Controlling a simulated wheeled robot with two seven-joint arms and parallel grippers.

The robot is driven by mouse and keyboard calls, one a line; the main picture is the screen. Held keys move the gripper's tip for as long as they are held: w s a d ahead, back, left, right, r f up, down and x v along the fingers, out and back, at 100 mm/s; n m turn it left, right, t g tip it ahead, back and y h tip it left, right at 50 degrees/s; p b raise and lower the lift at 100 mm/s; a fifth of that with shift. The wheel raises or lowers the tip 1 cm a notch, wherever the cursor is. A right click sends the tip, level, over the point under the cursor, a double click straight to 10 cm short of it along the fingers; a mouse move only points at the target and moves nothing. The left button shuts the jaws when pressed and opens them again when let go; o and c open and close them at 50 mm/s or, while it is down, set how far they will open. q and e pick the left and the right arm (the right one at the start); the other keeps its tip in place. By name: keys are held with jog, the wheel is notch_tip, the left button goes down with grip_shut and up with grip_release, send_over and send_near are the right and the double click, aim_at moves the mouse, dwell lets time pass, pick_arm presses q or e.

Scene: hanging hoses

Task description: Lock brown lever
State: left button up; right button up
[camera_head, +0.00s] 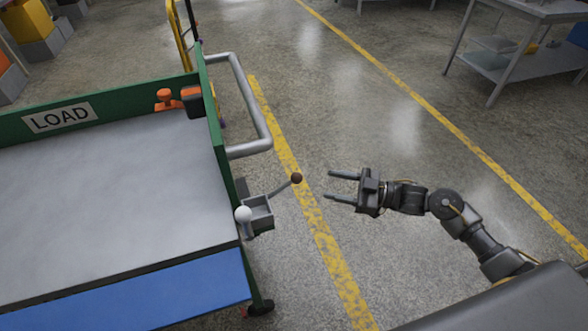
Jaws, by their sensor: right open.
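The brown lever has a small dark brown ball knob (297,178) on a thin grey rod. The rod slopes up to the right from a grey bracket (258,216) on the right side of the cart. A second lever with a white ball knob (243,214) stands upright beside it, nearer to me. My right gripper (343,185) is open and empty, its two fingers pointing left toward the brown knob with a gap between. It does not touch the knob. My left gripper is not in the picture.
The cart has a grey bed (120,200), a green wall with a LOAD sign (60,117) and a blue front strip (150,300). A grey tube handle (255,100) juts out above the levers. Open floor lies right, with a grey table (525,60) farther off.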

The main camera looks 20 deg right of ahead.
aim_at(297, 178)
jog(key=x, duration=1)
jog(key=shift+a+r+p, duration=0.1)
jog(key=shift+a+p, duration=0.1)
jog(key=shift+p, duration=0.15)
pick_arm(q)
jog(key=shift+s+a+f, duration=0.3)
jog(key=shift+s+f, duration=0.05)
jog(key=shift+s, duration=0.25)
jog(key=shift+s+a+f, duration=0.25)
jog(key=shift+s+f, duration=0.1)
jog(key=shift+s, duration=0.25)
pick_arm(e)
jog(key=shift+w+a, duration=0.1)
jog(key=shift+a, duration=0.1)
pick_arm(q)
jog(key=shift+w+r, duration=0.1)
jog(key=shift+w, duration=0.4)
pick_arm(e)
grip_shut()
